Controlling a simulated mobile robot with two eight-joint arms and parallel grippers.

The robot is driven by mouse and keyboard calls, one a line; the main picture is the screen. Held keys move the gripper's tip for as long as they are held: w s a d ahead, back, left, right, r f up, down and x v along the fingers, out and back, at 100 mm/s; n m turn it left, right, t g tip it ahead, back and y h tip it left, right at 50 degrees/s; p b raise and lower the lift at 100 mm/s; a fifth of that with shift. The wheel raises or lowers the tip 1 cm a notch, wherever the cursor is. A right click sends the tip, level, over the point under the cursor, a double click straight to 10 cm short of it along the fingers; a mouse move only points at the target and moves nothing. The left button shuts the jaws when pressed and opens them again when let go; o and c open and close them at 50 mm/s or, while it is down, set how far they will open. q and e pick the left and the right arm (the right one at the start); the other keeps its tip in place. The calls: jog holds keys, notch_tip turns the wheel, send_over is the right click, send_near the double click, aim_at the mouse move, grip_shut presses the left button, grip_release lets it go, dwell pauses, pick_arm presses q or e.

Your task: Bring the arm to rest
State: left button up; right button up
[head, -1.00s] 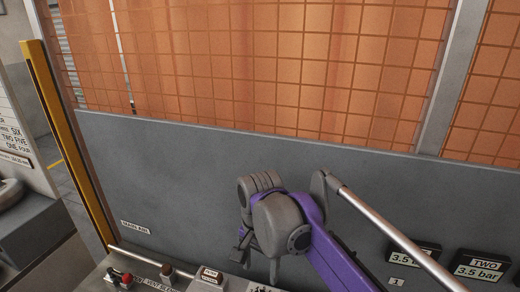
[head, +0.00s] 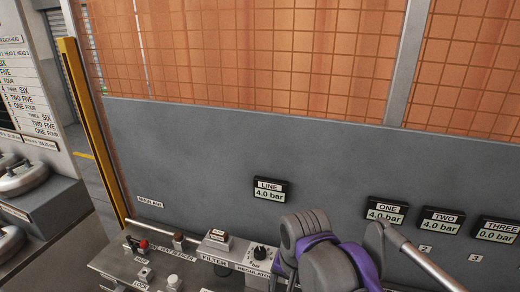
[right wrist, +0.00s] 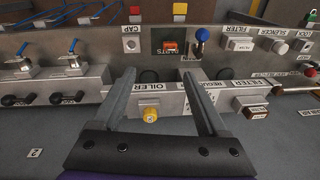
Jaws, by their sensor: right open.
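My right arm (head: 335,262), grey and purple, comes in at the bottom right of the head view, in front of the grey panel. Its gripper is hidden there by the arm. In the right wrist view my right gripper (right wrist: 160,78) has its two grey fingers spread wide, with nothing between them. The fingers reach toward a metal console with an oiler block (right wrist: 152,96) and its yellow knob (right wrist: 151,114); I cannot tell whether they touch it. My left gripper is not in view.
A metal console (head: 150,268) with filter and regulator (head: 259,254) lies below the panel (head: 190,160). The line display (head: 269,190) reads 4.0 bar. Displays one (head: 386,211) and two (head: 440,221) read 4.0, three (head: 496,231) reads 0.0. A yellow post (head: 90,130) stands left.

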jog(key=s+d+f+n+t, duration=0.3)
jog(key=s+d+f+n, duration=0.1)
jog(key=s+d+f, duration=0.7)
jog(key=shift+s+f+n+t, duration=0.3)
jog(key=shift+s+f+t, duration=0.15)
jog(key=shift+s, duration=0.3)
